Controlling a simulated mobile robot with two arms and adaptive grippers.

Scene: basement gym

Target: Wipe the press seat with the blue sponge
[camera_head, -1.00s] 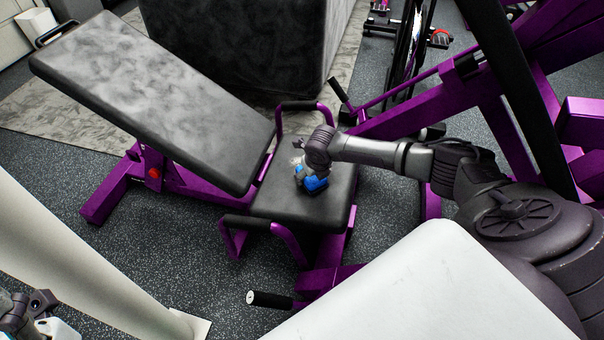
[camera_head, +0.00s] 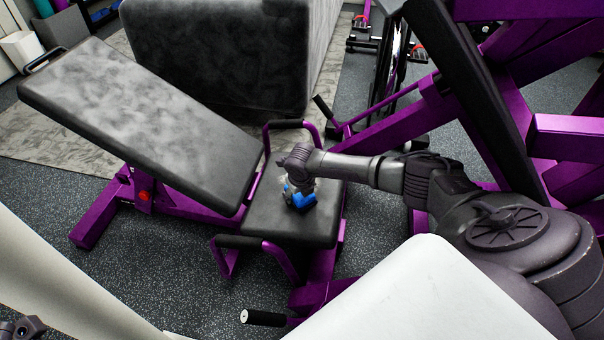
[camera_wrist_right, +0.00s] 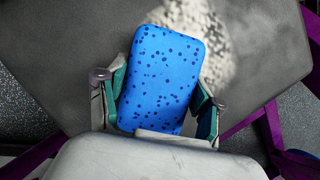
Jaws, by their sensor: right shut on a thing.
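The press seat (camera_head: 270,218) is a black padded seat on a purple frame, in the middle of the head view. My right gripper (camera_head: 299,194) is over the seat, pointing down, shut on the blue sponge (camera_head: 305,203). In the right wrist view the sponge (camera_wrist_right: 165,65) is bright blue with dark spots, between the two fingers. It is at the seat surface; exact contact is hidden. A pale speckled patch (camera_wrist_right: 210,40) lies on the seat beyond and to the right of the sponge. A sliver of my left gripper (camera_head: 27,328) shows at the bottom left corner.
The tilted black backrest (camera_head: 140,115) rises to the left of the seat. Black-gripped handles (camera_head: 290,124) flank the seat. Purple machine beams (camera_head: 500,110) stand close to my right arm. A large grey block (camera_head: 225,50) stands behind. Speckled floor (camera_head: 150,260) is open at the front left.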

